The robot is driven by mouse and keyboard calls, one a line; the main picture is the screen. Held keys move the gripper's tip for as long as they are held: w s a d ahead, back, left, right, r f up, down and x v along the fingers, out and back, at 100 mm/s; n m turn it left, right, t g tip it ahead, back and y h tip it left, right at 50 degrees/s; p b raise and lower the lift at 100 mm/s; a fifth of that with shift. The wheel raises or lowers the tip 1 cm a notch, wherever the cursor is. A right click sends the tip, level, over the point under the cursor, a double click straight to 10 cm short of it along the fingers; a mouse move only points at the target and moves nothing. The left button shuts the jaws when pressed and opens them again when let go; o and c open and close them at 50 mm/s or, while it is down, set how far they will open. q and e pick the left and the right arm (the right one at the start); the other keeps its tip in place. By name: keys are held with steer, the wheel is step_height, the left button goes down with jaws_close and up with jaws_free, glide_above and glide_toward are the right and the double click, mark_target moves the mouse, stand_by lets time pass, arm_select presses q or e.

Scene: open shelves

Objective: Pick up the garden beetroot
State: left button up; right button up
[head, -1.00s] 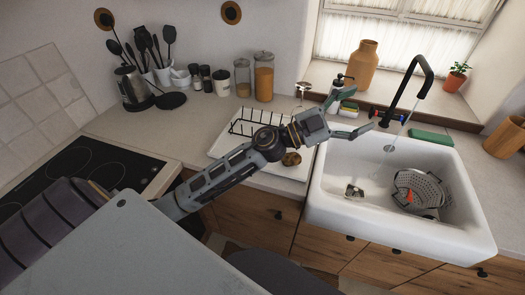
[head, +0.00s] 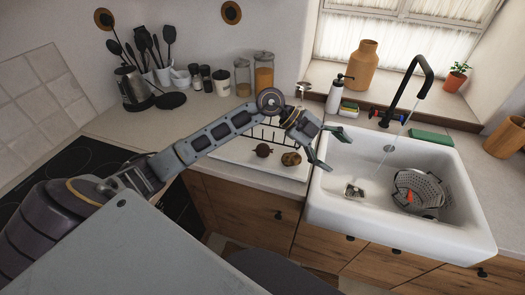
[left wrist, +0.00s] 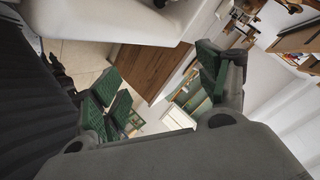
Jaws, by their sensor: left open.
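A dark red, round beetroot (head: 263,150) lies on the white draining tray (head: 232,150) left of the sink in the head view. A brownish round vegetable (head: 291,159) lies just right of it. My left gripper (head: 331,150) is open and empty, with its fingers over the sink's left rim, to the right of both vegetables. In the left wrist view the two green-padded fingers (left wrist: 158,82) stand wide apart with nothing between them. The beetroot cannot be made out in that view. My right gripper is not in view.
A black rack (head: 262,132) stands on the tray behind the vegetables, partly hidden by my arm. The white sink (head: 325,205) holds a steamer basket (head: 418,188). A black tap (head: 408,85) rises behind it. Glass jars (head: 264,76) stand at the back.

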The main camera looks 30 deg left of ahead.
arm_select(q)
steer(key=w+a+f+n+y, duration=0.1)
steer(key=a+f+y, duration=0.15)
steer(key=a, duration=0.35)
steer(key=w+a+f+n+y, duration=0.1)
steer(key=a+y, duration=0.3)
steer(key=a, duration=0.2)
steer(key=r+n+g+y, duration=0.2)
steer(key=n+y, duration=0.2)
steer(key=y, duration=0.1)
glide_above(263, 146)
steer(key=s, duration=0.1)
steer(key=shift+f, duration=0.15)
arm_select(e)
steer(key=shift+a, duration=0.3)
arm_select(q)
steer(key=shift+f, duration=0.15)
steer(key=shift+f, duration=0.65)
steer(key=shift+t, duration=0.3)
steer(key=shift+w+f+p, duration=0.2)
steer(key=shift+f+p, duration=0.05)
steer(key=shift+f, duration=1.5)
steer(key=shift+w+f+p, duration=0.2)
steer(key=shift+f+p, duration=0.05)
steer(key=shift+f, duration=1.5)
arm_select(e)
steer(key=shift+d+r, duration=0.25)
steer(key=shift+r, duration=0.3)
